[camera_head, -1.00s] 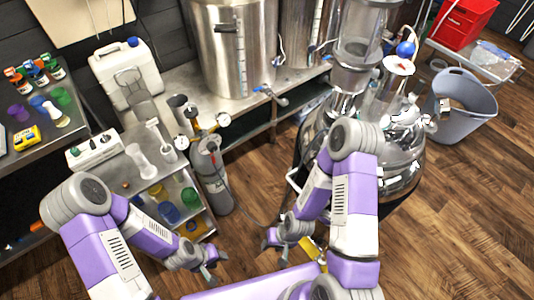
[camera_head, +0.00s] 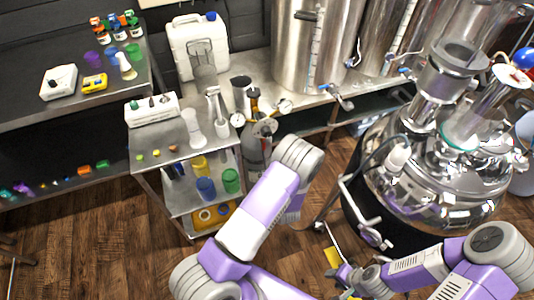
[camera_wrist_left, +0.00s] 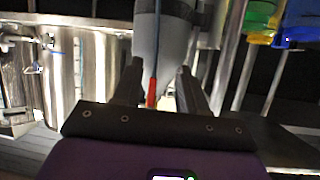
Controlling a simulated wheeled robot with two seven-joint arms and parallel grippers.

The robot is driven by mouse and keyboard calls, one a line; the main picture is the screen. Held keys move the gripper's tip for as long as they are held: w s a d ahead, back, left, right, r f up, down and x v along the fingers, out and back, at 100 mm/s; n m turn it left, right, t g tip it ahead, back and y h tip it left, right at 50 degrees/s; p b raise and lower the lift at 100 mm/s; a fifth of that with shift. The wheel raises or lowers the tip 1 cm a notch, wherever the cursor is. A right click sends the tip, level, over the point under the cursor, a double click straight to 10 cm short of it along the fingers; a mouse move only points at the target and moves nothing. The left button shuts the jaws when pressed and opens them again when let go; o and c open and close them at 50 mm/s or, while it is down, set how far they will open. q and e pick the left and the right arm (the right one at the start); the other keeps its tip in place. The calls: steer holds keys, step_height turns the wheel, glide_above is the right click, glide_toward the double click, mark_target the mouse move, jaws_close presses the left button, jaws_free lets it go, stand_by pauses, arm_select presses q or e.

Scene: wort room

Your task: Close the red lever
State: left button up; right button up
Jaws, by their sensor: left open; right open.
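A slim red piece (camera_wrist_left: 152,93), which may be the red lever, shows in the left wrist view in front of a grey cylinder. My left gripper (camera_wrist_left: 158,88) is open, with one finger on each side of the red piece in the picture; I cannot tell whether they touch. In the head view the grey gas cylinder (camera_head: 252,152) with gauges stands beside the small shelf cart, partly hidden by my left arm. My left fingertips are hidden there, and I cannot make out the red lever. My right gripper (camera_head: 345,276) is open, low near the steel kettle.
The small shelf cart (camera_head: 160,150) with flasks and coloured cups stands left of the cylinder. A steel bench (camera_head: 300,92) with large pots is behind it. The shiny kettle (camera_head: 440,185) stands at right. Wooden floor (camera_head: 120,235) is clear at lower left.

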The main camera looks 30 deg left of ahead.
mark_target(264, 144)
arm_select(q)
steer(key=w+a+r+y+b, duration=0.1)
steer(key=w+a+r, duration=0.1)
steer(key=w+a+r+n+t+y+b, duration=0.1)
steer(key=w+a+r+y, duration=0.1)
steer(key=w, duration=0.1)
steer(key=w+a+r+t+y+b, duration=0.1)
steer(key=w+a+r, duration=0.1)
steer(key=shift+w+a, duration=0.25)
steer(key=shift+w, duration=0.05)
arm_select(e)
step_height(264, 144, down, 4)
steer(key=shift+r, duration=0.1)
arm_select(q)
steer(key=shift+c, duration=0.4)
jaws_close()
